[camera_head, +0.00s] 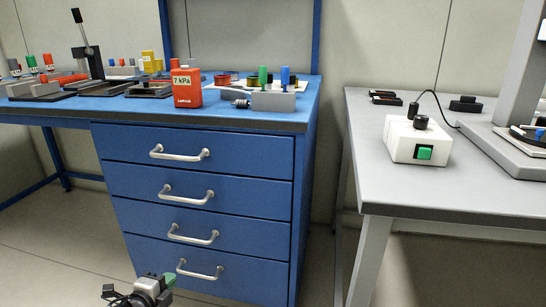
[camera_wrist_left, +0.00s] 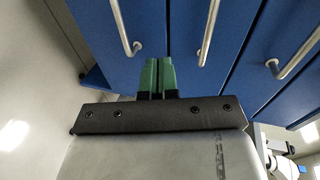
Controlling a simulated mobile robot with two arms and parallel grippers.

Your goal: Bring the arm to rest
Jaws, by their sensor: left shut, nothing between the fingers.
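My left gripper (camera_head: 168,280) shows at the bottom edge of the head view, low in front of the blue drawer cabinet (camera_head: 205,216). Most of its arm is outside the picture. In the left wrist view its two green fingers (camera_wrist_left: 158,76) are together, with nothing between them. They point towards the blue drawer fronts with their metal handles; whether they touch is not clear, but no handle lies between them. My right gripper is not in view.
A blue workbench with a red 7 kPa block (camera_head: 186,88) and several fixtures stands above the drawers. A grey table (camera_head: 450,188) at the right holds a white box (camera_head: 402,141) with a green switch. Bare floor lies left of the drawers.

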